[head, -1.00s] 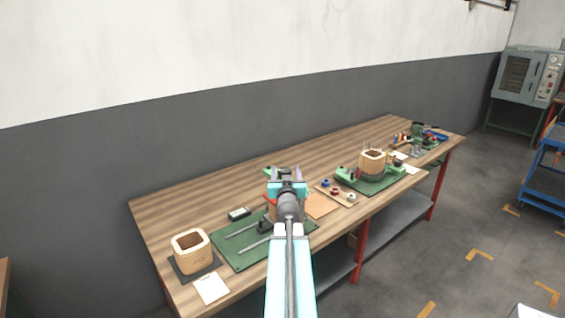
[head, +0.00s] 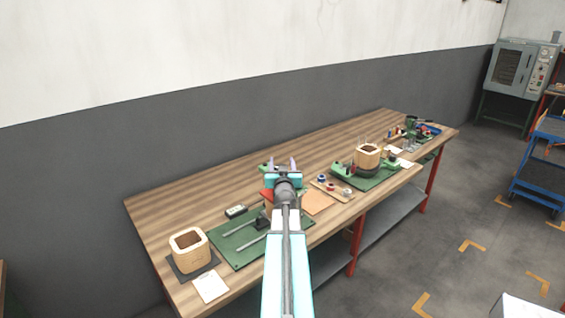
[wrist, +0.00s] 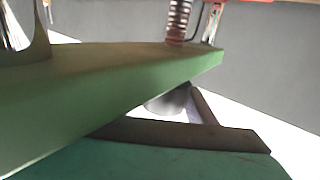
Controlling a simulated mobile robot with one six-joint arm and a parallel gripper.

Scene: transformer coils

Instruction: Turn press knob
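My gripper (head: 282,164) is seen from behind in the head view, over the middle of the bench. Its two fingers look spread apart, with nothing visible between them. It hides most of the press, and I cannot make out the knob in the head view. A red part (head: 267,194) shows just left of my wrist. In the wrist view a long green body (wrist: 120,85), which may be part of the press, crosses the picture close up. A coiled spring (wrist: 179,20) and a red part (wrist: 240,2) stand beyond it. I cannot tell whether the gripper touches anything.
The wooden bench (head: 165,213) carries a green mat with metal rods (head: 238,227) and a wooden coil former (head: 189,253) at left. Right of my gripper are a tray of small spools (head: 333,187) and another coil (head: 368,157). The bench's back left is clear.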

